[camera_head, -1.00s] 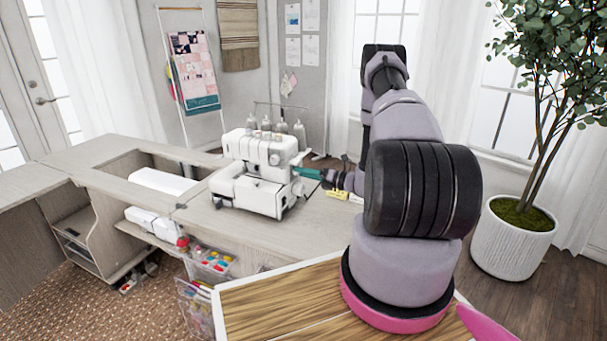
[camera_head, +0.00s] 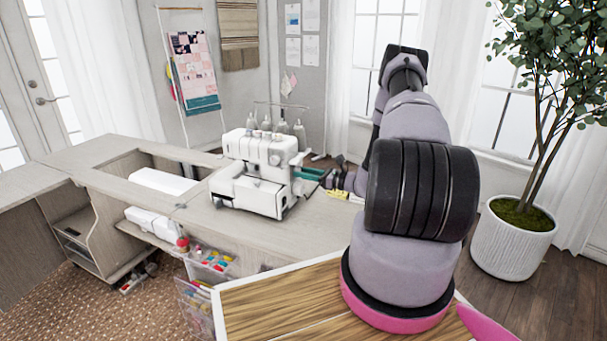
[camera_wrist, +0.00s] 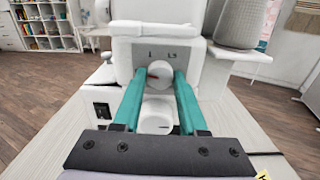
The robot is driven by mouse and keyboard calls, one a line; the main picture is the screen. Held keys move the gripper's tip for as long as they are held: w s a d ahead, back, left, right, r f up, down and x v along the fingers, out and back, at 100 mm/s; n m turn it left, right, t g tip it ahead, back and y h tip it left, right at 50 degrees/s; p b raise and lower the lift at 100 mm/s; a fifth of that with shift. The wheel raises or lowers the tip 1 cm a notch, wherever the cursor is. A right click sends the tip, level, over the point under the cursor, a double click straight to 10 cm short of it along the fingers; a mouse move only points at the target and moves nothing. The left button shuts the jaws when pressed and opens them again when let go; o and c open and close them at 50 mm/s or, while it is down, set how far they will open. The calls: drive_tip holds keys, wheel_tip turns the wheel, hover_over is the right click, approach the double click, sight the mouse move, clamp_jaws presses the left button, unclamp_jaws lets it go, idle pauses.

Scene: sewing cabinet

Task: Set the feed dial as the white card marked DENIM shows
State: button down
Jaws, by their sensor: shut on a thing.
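The white sewing machine (camera_head: 257,170) stands on the cabinet top, and my gripper (camera_head: 303,172) is at its right side. In the wrist view my teal gripper (camera_wrist: 160,72) has its fingertips on either side of a round white dial (camera_wrist: 160,71), shut on it. A short red mark shows on this dial, and small dark marks are on the panel above. No readable label tells which is the feed dial. I cannot make out a card marked DENIM.
The cabinet top (camera_head: 310,230) is clear in front of the machine. A small yellow item (camera_head: 340,191) lies near my wrist. A dark socket (camera_wrist: 102,110) is left of the fingers. Thread cones (camera_head: 281,126) stand behind the machine.

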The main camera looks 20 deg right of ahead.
drive_tip(key=shift+f+n, duration=0.1)
drive_tip(key=shift+n, duration=1.1)
drive_tip(key=shift+c, duration=2.2)
unclamp_jaws()
drive_tip(key=shift+d, duration=0.1)
drive_tip(key=v, duration=1)
drive_tip(key=shift+s+d, duration=0.2)
drive_tip(key=shift+s, duration=0.1)
